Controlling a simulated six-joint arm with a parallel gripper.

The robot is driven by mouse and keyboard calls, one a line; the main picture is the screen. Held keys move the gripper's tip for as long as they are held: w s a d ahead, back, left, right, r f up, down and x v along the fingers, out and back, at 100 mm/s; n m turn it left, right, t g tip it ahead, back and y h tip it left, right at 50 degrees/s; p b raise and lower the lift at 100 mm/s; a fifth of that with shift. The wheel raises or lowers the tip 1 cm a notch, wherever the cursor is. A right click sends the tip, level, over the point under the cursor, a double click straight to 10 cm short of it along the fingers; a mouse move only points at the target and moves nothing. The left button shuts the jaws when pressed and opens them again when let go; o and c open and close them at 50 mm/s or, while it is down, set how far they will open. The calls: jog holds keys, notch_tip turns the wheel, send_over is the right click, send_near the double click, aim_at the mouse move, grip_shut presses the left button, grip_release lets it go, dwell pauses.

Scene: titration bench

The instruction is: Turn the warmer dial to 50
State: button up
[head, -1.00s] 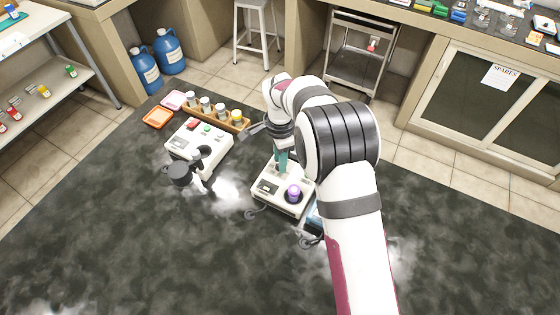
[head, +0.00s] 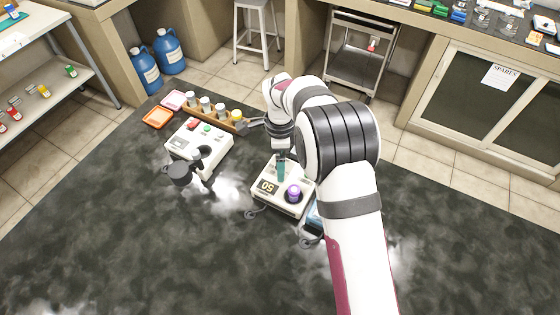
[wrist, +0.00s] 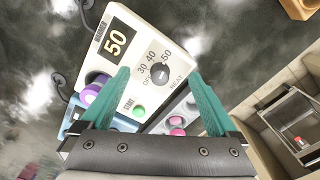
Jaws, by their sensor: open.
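The white warmer (head: 272,205) stands on the dark bench, and its display (head: 267,187) reads 50. In the wrist view the display (wrist: 116,44) also reads 50. The round dial (wrist: 160,74), marked OFF, 30, 40 and 50 above the word HEAT, lies between my teal fingers in that view. I cannot clearly make out its pointer. My gripper (wrist: 159,72) is open, with one finger on each side of the dial in the picture; I cannot tell whether they touch it. In the head view my gripper (head: 281,178) is over the warmer, and the dial is hidden.
A purple-topped item (head: 293,192) stands on the warmer close to my gripper. Left of it is another white device (head: 213,150) with a dark-ended part. A wooden rack (head: 222,121) of bottles and two trays (head: 157,118) lie behind. The front left bench is clear.

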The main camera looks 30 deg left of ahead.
jog(key=shift+r, duration=3.5)
